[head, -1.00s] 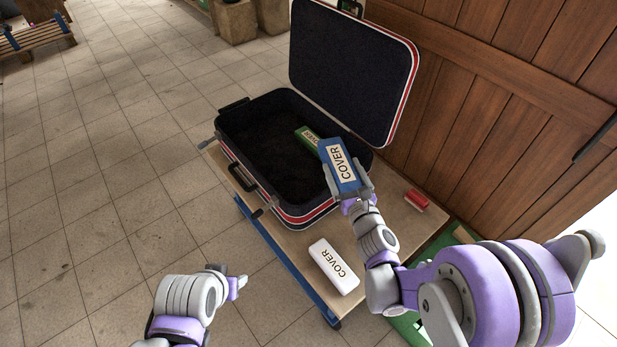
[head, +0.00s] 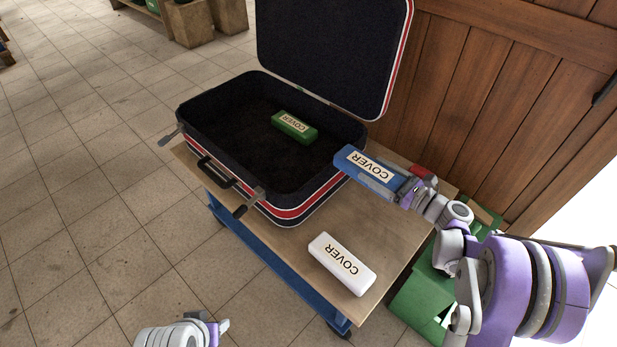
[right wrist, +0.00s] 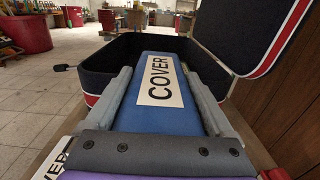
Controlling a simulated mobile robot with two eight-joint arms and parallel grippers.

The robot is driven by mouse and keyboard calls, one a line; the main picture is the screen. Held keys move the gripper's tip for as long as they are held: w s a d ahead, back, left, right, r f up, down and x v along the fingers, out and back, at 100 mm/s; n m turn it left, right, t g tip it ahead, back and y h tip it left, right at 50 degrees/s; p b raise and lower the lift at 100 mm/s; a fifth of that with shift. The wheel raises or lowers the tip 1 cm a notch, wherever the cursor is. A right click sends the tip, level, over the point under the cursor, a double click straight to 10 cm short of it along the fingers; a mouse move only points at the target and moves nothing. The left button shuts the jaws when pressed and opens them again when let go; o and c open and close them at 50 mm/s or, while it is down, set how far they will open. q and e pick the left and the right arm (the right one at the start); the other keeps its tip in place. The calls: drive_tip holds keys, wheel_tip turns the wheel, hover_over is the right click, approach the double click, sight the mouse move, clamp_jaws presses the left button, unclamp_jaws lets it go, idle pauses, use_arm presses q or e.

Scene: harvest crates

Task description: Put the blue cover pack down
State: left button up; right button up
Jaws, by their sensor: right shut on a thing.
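The blue cover pack (head: 366,172) is held by my right gripper (head: 393,187), at the right side of the open suitcase. In the right wrist view the blue cover pack (right wrist: 155,118) lies between both grey fingers, label up. Whether it touches the table is hard to tell. A green cover pack (head: 294,127) lies inside the dark suitcase (head: 290,212). A white cover pack (head: 342,264) lies on the table top (head: 262,240) in front of the suitcase. My left gripper (head: 216,328) is at the bottom edge of the head view, away from the table; its fingers show poorly.
A red item (head: 423,174) lies on the table behind my right gripper. The suitcase lid (head: 335,50) stands open before a wooden door (head: 520,90). A green box (head: 425,295) stands below the table's right edge. Table space around the white pack is clear.

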drive_tip(key=shift+d+f, duration=0.15)
drive_tip(key=shift+f, duration=0.2)
wheel_tip(320, 180, down, 13)
drive_tip(key=b, duration=0.3)
drive_tip(key=shift+r, duration=0.2)
drive_tip(key=shift+f+b, duration=0.85)
drive_tip(key=shift+f, duration=1.65)
drive_tip(key=shift+s, duration=0.1)
drive_tip(key=shift+f, duration=0.15)
drive_tip(key=o, duration=1.4)
